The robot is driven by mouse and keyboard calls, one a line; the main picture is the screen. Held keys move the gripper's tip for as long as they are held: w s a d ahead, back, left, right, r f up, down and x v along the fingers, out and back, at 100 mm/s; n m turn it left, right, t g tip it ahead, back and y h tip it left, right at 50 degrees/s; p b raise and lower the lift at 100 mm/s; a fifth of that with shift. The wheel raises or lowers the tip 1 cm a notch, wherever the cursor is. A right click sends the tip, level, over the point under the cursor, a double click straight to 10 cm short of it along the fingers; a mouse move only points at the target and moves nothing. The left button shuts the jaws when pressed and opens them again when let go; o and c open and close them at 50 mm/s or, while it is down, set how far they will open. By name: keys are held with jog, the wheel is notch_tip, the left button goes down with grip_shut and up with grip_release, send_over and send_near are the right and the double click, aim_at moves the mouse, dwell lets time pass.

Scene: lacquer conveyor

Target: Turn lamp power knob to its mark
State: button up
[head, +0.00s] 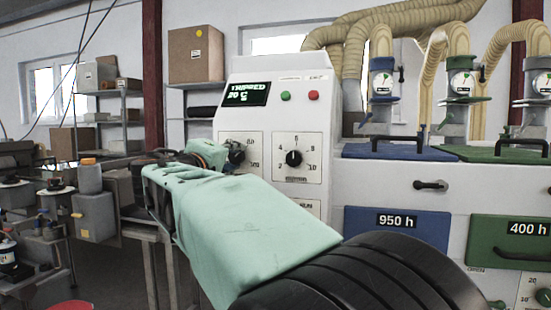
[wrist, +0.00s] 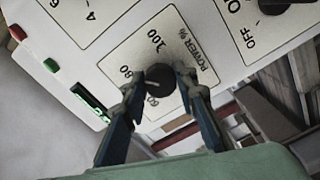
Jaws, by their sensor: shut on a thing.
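The lamp power knob (wrist: 161,75) is black and round, on a white plate (wrist: 203,60) lettered "POWER %" with 60, 80 and 100 readable. In the wrist view its pale pointer line seems to lie toward the 60 side; the exact angle is unclear. My gripper (wrist: 160,86) has one finger on each side of the knob and is shut on it. In the head view the knob (head: 236,153) is on the left of the white control panel, with my gripper (head: 212,153) reaching it from the left. No separate target mark can be made out.
A second black knob (head: 294,158) sits to the right on the panel. Above are a lit display (head: 248,93), a green button (head: 285,96) and a red button (head: 313,95). Blue (head: 395,151) and green (head: 490,154) lids with hoses stand to the right.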

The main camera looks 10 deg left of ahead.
jog(key=n+p, duration=0.1)
jog(key=n, duration=0.3)
jog(key=shift+r+n, duration=0.1)
jog(key=shift+n, duration=0.2)
jog(key=n+p, duration=0.3)
jog(key=n, duration=0.1)
jog(key=shift+n, duration=0.3)
jog(key=n+p, duration=0.4)
jog(key=n, duration=0.1)
jog(key=shift+r, duration=0.15)
jog(key=shift+n+p, duration=1.4)
jog(key=shift+n, duration=0.4)
jog(key=shift+f, duration=0.2)
jog(key=o, duration=1.2)
jog(key=shift+s+r, duration=0.1)
